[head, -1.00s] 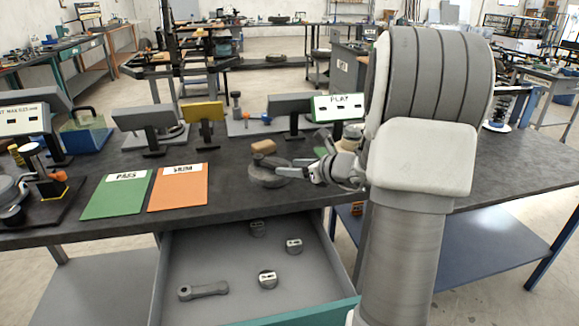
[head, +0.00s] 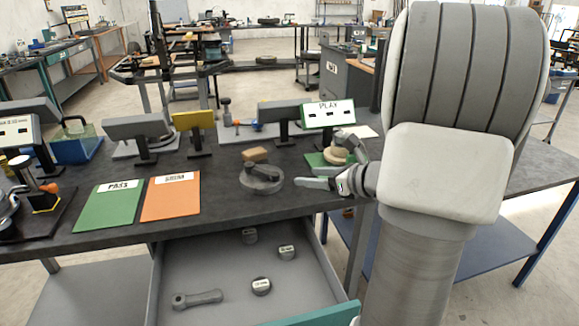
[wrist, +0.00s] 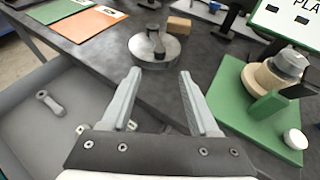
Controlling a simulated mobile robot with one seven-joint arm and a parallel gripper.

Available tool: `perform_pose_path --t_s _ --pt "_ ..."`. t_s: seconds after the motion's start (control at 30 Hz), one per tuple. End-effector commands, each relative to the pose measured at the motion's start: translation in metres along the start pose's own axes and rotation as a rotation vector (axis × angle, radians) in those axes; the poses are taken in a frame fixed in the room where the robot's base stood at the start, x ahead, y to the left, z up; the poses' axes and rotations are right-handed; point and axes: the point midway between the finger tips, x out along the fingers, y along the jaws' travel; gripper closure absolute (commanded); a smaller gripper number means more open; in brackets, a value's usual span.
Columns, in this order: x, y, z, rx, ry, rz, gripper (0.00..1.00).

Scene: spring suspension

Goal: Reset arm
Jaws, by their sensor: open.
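My gripper (wrist: 158,100) is open and empty in the wrist view, its two fingers spread above the front edge of the dark bench (wrist: 90,60). In the head view my gripper (head: 308,178) shows side-on near the bench's front edge, right of a round grey metal disc (head: 262,182). The disc also shows in the wrist view (wrist: 170,55), beyond the fingertips and apart from them, with a dark knob-like part on top. A tan block (head: 256,155) sits just behind the disc. My arm hides part of the bench's right side.
An open drawer (head: 215,275) below the bench holds a grey link (head: 197,299) and several small labelled parts. A green PASS mat (head: 108,207) and an orange mat (head: 171,198) lie left. A green fixture (wrist: 235,110) with a tan-and-grey stack stands right. A PLAY sign (head: 328,114) stands behind.

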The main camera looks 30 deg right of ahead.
Motion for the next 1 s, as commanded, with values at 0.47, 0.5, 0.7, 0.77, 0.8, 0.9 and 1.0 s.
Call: perform_pose_path --t_s 0.47,0.5,0.7,0.77,0.8,0.9,1.0 --pt "0.006 0.047 0.031 -0.441 0.124 0.154 0.39" --pt "0.006 0.058 0.038 -0.567 0.154 0.193 0.39" --pt "-0.010 0.098 0.073 -1.226 0.274 0.361 0.39" --pt "-0.018 0.110 0.083 -1.421 0.296 0.407 0.39" --pt "-0.024 0.120 0.088 -1.552 0.305 0.442 0.39" --pt "-0.041 0.153 0.093 -1.852 0.309 0.535 0.39" --pt "-0.059 0.190 0.081 -2.078 0.293 0.636 0.39"
